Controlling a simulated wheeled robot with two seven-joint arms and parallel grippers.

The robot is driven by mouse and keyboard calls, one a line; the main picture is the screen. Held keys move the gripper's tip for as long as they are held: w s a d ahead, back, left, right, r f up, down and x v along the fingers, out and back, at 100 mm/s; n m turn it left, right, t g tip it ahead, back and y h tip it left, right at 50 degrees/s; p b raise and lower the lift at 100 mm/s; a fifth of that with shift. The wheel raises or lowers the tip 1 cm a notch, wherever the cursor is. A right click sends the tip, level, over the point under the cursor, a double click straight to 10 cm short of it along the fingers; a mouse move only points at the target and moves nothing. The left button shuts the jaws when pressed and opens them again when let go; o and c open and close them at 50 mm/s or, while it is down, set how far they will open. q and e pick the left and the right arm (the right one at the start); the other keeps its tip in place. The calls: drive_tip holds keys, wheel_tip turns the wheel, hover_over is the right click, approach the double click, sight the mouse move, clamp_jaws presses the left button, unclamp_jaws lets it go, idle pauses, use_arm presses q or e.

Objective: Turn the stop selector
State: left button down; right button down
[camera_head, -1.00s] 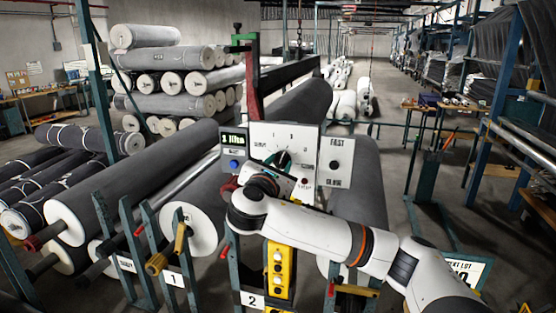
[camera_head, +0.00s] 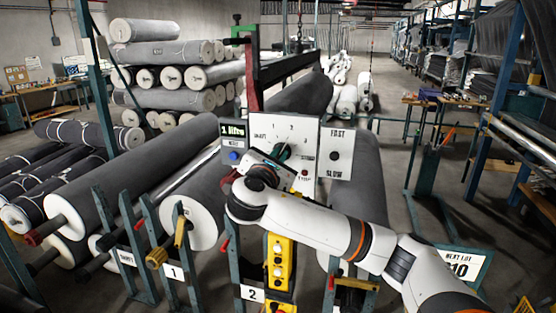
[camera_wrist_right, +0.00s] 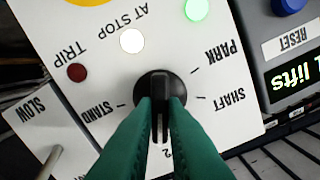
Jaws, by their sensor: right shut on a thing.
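The stop selector is a black ridged knob (camera_wrist_right: 160,86) on a white panel (camera_wrist_right: 60,85) in the right wrist view. The labels SHAFT, PARK, STAND and 2 surround it, upside down. Its ridge lies nearly upright in that picture, between two green fingers. My right gripper (camera_wrist_right: 160,104) is shut on the knob's ridge; the fingers hide its lower part. In the head view my right gripper (camera_head: 282,153) reaches the same panel (camera_head: 300,128) from the front, and the fingers mostly cover the knob. My left gripper is not in view.
A display (camera_head: 233,130) and blue reset button sit left of the panel; a FAST/SLOW switch (camera_head: 335,156) sits right. A yellow button box (camera_head: 280,258) hangs below. Large grey rolls (camera_head: 130,185) lie left. A clear aisle runs back at right.

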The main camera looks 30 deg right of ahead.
drive_tip(key=m+b, duration=0.2)
drive_tip(key=m, duration=0.1)
drive_tip(key=shift+f+b, duration=0.3)
drive_tip(key=shift+s+d+f+m+b, duration=0.1)
drive_tip(key=shift+m+b, duration=1.85)
drive_tip(key=shift+m, duration=0.95)
drive_tip(key=shift+f+m+b, duration=0.1)
drive_tip(key=shift+m+b, duration=1.8)
drive_tip(key=shift+m, duration=1)
drive_tip(key=c, duration=1.5)
unclamp_jaws()
drive_tip(key=shift+r, duration=0.15)
